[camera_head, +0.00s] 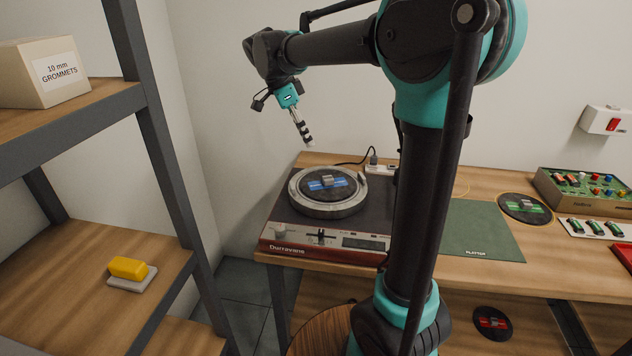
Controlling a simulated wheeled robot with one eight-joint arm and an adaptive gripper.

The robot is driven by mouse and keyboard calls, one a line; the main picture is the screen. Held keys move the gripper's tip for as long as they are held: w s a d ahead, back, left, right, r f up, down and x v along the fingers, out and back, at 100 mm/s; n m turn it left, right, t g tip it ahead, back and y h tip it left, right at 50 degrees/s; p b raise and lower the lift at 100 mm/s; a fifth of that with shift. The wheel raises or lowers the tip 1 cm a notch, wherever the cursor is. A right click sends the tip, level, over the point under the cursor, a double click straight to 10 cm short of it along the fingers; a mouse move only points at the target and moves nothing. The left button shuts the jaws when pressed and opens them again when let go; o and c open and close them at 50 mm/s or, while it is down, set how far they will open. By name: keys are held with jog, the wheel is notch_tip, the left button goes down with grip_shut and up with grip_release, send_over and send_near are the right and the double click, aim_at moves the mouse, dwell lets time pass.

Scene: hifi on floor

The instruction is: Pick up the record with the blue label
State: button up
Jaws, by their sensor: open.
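The record with the blue label (342,193) is a dark disc lying flat on the platter of a turntable (283,215) on the workbench. Its blue label (318,185) shows near the middle, with grey marks beside it. My gripper (307,138) hangs in the air above and slightly left of the turntable, pointing down. It is open, with nothing seen in it, and apart from the record. It is small in this view, so the gap between its fingers is hard to make out.
A record with a green label (524,208) lies at the right edge of a green mat (480,235). A record with a red label (492,323) is lower down. A green component box (575,195) stands at right. A shelf rack (165,165) rises at left. My arm crosses the middle.

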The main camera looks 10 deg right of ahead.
aim_at(327, 178)
jog(key=x, duration=1.6)
jog(key=shift+s+d+f, duration=0.1)
jog(key=shift+s, duration=0.05)
jog(key=shift+c, duration=0.2)
grip_shut()
